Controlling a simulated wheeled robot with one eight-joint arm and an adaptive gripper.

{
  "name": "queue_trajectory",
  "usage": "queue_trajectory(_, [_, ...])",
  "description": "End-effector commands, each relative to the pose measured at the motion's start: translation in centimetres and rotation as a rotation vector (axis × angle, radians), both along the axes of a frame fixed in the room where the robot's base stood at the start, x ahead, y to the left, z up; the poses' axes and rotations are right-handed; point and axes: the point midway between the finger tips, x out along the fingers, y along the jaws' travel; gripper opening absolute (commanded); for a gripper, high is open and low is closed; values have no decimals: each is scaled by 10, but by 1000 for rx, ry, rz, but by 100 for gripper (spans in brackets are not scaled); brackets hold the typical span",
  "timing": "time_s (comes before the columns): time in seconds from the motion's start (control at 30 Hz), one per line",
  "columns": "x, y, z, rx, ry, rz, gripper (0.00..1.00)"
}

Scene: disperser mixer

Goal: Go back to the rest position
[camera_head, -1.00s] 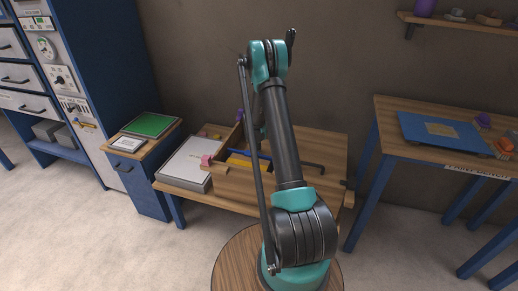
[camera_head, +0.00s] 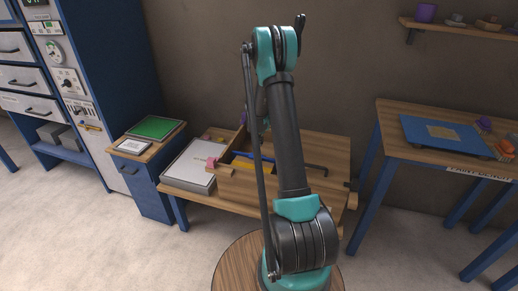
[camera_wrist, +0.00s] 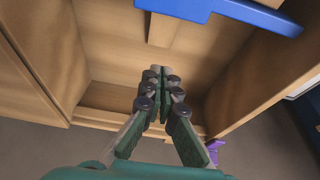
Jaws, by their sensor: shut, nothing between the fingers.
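My gripper (camera_wrist: 160,75) is in the middle of the wrist view, its dark green fingers together and nothing between them. It points into a wooden compartment with walls on both sides. A blue bar (camera_wrist: 230,8) crosses the top of that view. In the head view my teal and dark grey arm stands nearly upright in front of the wooden bench (camera_head: 325,152), and my gripper is mostly hidden behind it. A wooden box (camera_head: 231,187) with something yellow and a blue bar in it sits on the bench behind the arm.
A grey case (camera_head: 188,165) lies left of the box. A small blue cabinet (camera_head: 150,190) carries a green panel (camera_head: 154,127). A blue board (camera_head: 445,135) lies on the table at the right. A shelf (camera_head: 465,28) hangs at upper right. The wall behind the arm is bare.

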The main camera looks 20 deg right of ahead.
Motion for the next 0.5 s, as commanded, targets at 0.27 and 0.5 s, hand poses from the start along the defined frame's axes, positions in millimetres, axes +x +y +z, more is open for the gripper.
queue_trajectory(0.27, [-11, 3, 26, 1, 0, 16, 0])
queue_trajectory(0.5, [-67, 26, 80, 2, 0, 109, 0])
